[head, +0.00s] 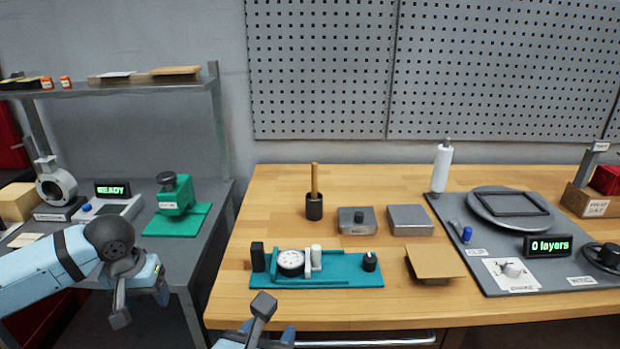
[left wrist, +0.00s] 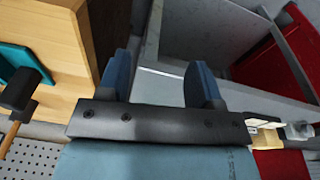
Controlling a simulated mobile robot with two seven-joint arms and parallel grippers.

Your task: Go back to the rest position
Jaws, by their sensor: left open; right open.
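My left gripper (head: 141,302) is at the lower left of the head view, in front of the grey side bench. It is open. In the left wrist view its two blue fingers (left wrist: 160,78) stand wide apart with nothing between them. My right gripper (head: 274,322) is at the bottom of the head view, by the front edge of the wooden table (head: 370,310). It is open, only partly in frame, and no held thing shows. A teal fixture (head: 340,276) with a white dial stands on the table just beyond it. A green valve actuator (head: 176,195) stands on the side bench.
The grey side bench (head: 212,222) also bears a READY display (head: 112,190). On the table are a brown plate (head: 436,262), two grey blocks (head: 410,219) and a dark station mat (head: 500,270) with a "0 layers" display (head: 547,245). A shelf (head: 120,86) overhangs the bench.

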